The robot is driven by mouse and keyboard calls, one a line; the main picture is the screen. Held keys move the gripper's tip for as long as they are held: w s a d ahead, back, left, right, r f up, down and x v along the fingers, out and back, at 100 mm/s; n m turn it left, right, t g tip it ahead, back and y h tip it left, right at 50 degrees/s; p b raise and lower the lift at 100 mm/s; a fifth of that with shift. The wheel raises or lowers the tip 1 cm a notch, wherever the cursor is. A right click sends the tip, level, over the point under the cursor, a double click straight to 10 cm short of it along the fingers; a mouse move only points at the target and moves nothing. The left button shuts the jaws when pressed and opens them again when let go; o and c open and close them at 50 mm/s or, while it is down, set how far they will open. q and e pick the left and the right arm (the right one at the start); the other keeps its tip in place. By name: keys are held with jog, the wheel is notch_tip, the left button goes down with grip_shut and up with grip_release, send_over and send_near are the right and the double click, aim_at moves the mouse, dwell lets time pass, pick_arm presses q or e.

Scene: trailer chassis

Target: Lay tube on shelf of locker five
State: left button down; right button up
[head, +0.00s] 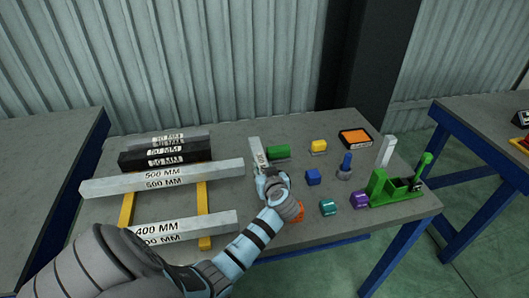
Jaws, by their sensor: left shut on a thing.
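My left gripper (270,182) reaches in from the lower left over the middle of the grey workbench. It is shut on a short light-grey square tube (257,152), which points away from me and carries a dark label. I cannot tell whether the tube touches the bench. Long light-grey tubes marked 500 MM (110,187) and 400 MM (150,228) lie across yellow rails at the left. A black tube (165,158) and a grey tube lie behind them. No locker or shelf is in view. My right gripper is not in view.
Close around the gripper are a green cylinder (279,152), a blue block (313,177) and an orange piece (298,213). A green lever tool (385,188) stands at the right, near an orange-lined tray (355,137). Other benches stand left and right.

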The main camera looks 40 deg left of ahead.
pick_arm(q)
jog(key=c, duration=1.6)
grip_release()
jog(key=shift+w, duration=0.1)
jog(key=o, duration=0.5)
jog(key=shift+r, duration=0.1)
